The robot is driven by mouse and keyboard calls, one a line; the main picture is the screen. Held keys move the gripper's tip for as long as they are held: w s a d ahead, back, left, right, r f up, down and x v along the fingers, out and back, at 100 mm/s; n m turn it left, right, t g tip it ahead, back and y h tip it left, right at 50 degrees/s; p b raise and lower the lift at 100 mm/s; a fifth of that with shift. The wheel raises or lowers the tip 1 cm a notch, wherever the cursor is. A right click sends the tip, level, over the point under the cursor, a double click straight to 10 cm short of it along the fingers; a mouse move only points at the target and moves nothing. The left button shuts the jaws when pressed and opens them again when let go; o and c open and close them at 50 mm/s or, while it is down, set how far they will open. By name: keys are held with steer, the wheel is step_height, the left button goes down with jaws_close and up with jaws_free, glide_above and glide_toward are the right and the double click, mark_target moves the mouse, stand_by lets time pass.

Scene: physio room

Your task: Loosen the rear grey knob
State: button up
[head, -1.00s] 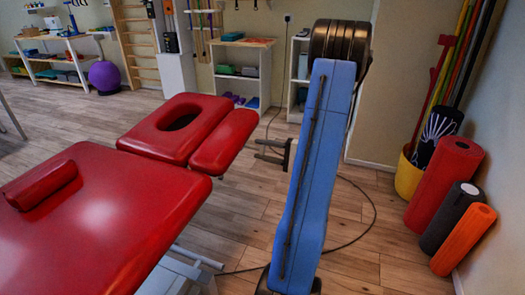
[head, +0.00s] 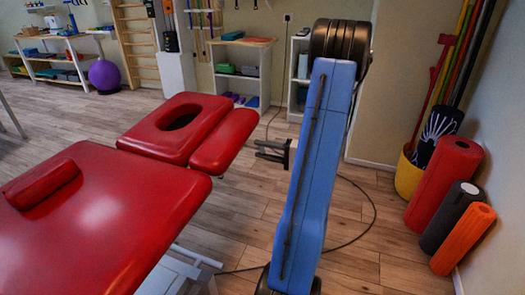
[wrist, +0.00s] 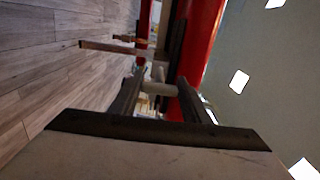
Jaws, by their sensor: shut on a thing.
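In the wrist view, my gripper (wrist: 157,94) is shut on a small pale grey knob (wrist: 158,88), with one dark finger on each side of it. The view is rolled, with the floor on the left and the ceiling lights on the right. In the head view, my gripper (head: 257,149) points left from behind my blue arm, just right of the red treatment table's (head: 120,225) headrest end. The knob cannot be made out in the head view. Red padding of the table also shows just beyond the fingers in the wrist view (wrist: 205,40).
The headrest (head: 215,125) has a face hole and a side pad near my gripper. A dark cable (head: 370,200) curves over the wooden floor. Red, dark and orange rolls (head: 445,185) stand by the right wall. Shelves (head: 240,70) line the back wall.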

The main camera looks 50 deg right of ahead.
steer(key=o, duration=1)
steer(key=shift+o, duration=0.2)
steer(key=shift+s, duration=0.1)
steer(key=v, duration=1.7)
steer(key=shift+s, duration=0.1)
